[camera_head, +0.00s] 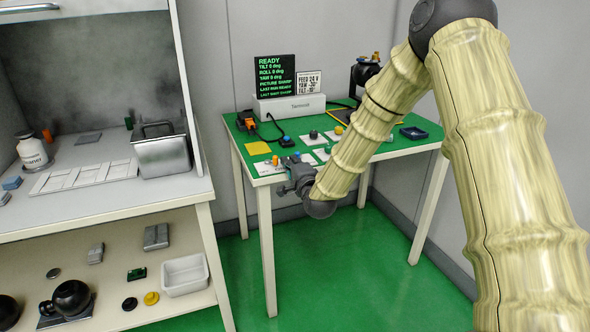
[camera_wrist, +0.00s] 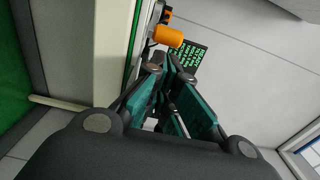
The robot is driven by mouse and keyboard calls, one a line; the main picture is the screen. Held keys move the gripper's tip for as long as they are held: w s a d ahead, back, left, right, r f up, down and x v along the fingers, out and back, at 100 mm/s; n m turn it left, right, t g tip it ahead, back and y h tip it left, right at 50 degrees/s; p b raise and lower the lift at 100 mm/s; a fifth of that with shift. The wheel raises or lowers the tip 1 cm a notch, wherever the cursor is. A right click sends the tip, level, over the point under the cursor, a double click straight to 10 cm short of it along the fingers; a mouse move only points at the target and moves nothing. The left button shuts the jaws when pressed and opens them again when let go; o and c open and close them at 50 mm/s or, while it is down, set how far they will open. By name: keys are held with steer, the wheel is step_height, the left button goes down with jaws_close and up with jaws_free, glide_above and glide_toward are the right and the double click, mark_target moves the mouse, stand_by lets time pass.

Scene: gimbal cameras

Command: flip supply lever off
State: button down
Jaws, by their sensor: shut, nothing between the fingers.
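The supply lever appears to be the small orange-tipped lever (camera_head: 275,160) on a white plate (camera_head: 264,169) at the front left edge of the green-topped table. In the wrist view its orange cylinder (camera_wrist: 168,37) shows large, just beyond my fingertips. My gripper (camera_head: 293,166) is at the table's front edge, just right of the lever. In the wrist view my gripper (camera_wrist: 172,68) is shut and empty, with its tips close to the orange cylinder. I cannot tell whether they touch. The lever's base and exact tilt are partly hidden.
A terminal screen (camera_head: 275,75) reads READY. A shelf unit (camera_head: 95,210) stands left. The green floor in front is clear.

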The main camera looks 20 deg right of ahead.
steer(key=shift+w, duration=0.9)
